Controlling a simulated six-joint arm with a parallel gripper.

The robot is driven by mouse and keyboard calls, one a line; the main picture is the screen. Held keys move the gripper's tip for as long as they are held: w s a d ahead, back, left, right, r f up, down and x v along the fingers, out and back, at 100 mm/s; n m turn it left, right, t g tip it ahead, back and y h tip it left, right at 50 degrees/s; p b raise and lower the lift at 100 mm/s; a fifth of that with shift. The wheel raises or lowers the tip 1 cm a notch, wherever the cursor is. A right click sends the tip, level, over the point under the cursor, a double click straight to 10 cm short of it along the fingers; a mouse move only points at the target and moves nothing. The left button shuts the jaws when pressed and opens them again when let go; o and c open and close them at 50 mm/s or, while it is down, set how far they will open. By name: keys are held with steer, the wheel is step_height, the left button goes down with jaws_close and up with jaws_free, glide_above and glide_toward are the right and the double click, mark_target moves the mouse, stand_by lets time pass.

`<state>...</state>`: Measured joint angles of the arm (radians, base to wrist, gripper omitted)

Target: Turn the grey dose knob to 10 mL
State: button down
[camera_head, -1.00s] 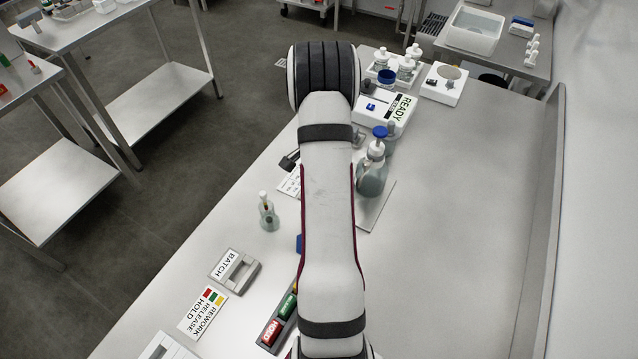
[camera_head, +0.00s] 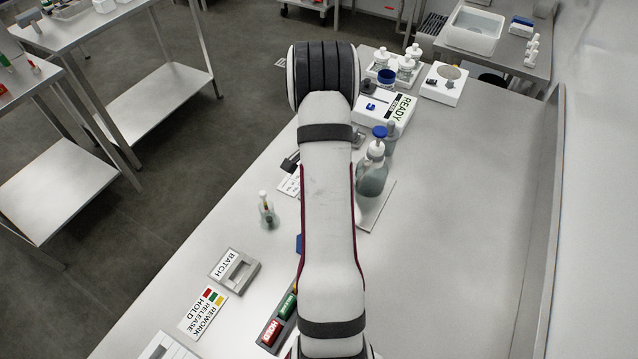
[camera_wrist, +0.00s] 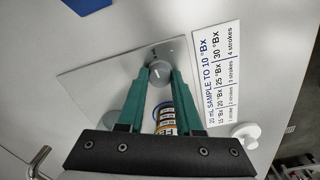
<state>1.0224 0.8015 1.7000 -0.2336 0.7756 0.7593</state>
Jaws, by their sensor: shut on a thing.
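In the wrist view, the grey dose knob (camera_wrist: 159,76) is a small round knob with a lighter mark on its face. My gripper (camera_wrist: 160,74) has two green fingers, and their tips are closed on opposite sides of the knob. A striped label (camera_wrist: 166,120) with small print shows between the fingers; I cannot read a dose setting on it. In the head view, a clear bottle with a blue top (camera_head: 372,178) stands beside my arm. The gripper and the knob are hidden behind my arm there.
A light grey plate (camera_wrist: 100,75) lies under the knob in the wrist view. A printed sample and strokes card (camera_wrist: 216,75) lies to its right, near a white round part (camera_wrist: 246,132). In the head view, a small flask (camera_head: 268,212) stands left of my arm; the bench's right side is clear.

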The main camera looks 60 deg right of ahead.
steer(key=n, duration=0.8)
steer(key=shift+n, duration=0.3)
steer(key=n, duration=0.4)
steer(key=shift+n, duration=0.3)
steer(key=shift+n+h, duration=0.3)
steer(key=shift+n, duration=1.5)
steer(key=c, duration=0.6)
jaws_free()
steer(key=shift+r, duration=0.1)
